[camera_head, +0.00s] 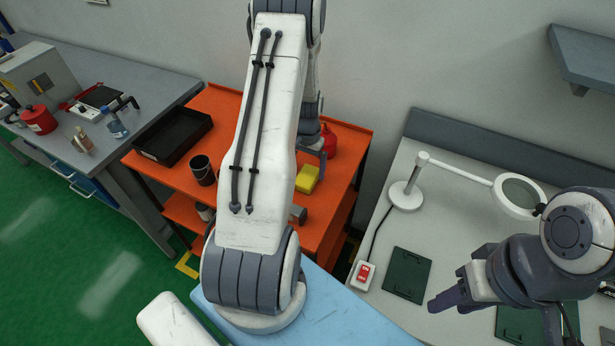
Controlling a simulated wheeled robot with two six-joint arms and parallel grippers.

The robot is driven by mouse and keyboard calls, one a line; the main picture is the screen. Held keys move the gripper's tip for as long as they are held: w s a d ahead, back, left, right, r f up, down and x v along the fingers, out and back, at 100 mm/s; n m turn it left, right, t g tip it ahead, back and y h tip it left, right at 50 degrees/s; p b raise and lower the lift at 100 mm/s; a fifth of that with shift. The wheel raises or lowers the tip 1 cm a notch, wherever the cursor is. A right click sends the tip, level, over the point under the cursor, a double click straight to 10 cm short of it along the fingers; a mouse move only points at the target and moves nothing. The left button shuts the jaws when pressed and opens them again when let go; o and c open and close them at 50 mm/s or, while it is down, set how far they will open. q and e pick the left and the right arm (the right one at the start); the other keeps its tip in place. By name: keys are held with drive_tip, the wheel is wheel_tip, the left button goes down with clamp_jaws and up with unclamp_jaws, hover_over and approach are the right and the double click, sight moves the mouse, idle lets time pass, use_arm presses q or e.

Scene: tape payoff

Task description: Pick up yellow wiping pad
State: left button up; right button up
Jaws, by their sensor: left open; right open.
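The yellow wiping pad (308,180) lies on the top of the orange cart (343,190), right of my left arm. My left gripper (314,150) is just behind the pad in the picture and partly hidden by my own arm. It is open, and no pad shows between its fingers. Whether it touches the pad cannot be told. My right gripper (450,293) is open and empty over the grey-white bench at the right, far from the pad.
A red container (328,142) stands close behind the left gripper. A black tray (174,136) and a dark cup (203,170) are on the cart's left part. The right bench holds a magnifier lamp (406,195), a red switch box (363,275) and a dark green mat (407,274).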

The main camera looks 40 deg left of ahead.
sight(307, 175)
use_arm(q)
wheel_tip(307, 175, down, 3)
drive_tip(key=shift+f+p, duration=0.1)
drive_tip(key=shift+p, duration=0.5)
drive_tip(key=shift+a+f, duration=0.1)
drive_tip(key=shift+f, duration=0.25)
drive_tip(key=c, duration=1.3)
drive_tip(key=shift+r, duration=0.15)
